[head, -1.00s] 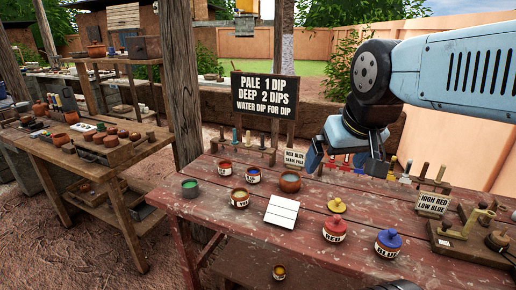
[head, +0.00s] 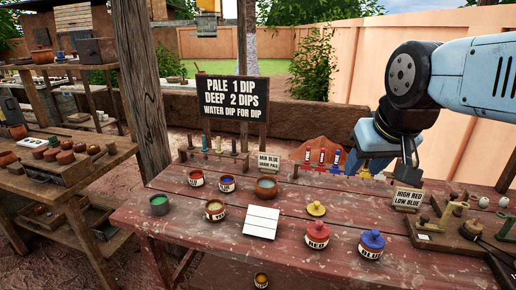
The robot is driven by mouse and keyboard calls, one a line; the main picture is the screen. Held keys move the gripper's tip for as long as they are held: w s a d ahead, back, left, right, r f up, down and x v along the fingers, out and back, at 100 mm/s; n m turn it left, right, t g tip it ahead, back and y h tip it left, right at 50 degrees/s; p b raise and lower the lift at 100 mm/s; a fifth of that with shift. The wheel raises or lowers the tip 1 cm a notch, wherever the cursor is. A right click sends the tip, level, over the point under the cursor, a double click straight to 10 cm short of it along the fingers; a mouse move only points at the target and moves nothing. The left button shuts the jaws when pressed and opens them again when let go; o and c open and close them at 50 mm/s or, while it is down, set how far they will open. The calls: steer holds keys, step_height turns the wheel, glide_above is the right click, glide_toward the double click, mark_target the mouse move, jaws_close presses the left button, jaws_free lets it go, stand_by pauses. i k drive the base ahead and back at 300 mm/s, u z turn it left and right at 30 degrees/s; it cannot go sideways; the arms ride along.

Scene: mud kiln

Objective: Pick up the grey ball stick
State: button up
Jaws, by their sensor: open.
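I cannot single out a grey ball stick for certain. My gripper (head: 383,172) is open and points down above the back right of the table, left of the "HIGH RED LOW BLUE" sign. It hides part of the things behind it. I see nothing held between its fingers.
The "HIGH RED LOW BLUE" sign (head: 408,197) stands close to my gripper. A wooden post (head: 145,90) rises at left.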

mark_target(234, 153)
steer(key=i, duration=0.2)
steer(key=z, duration=2.35)
steer(key=k, duration=1.3)
steer(key=u, duration=1.75)
steer(key=i, duration=0.8)
steer(key=u, duration=0.1)
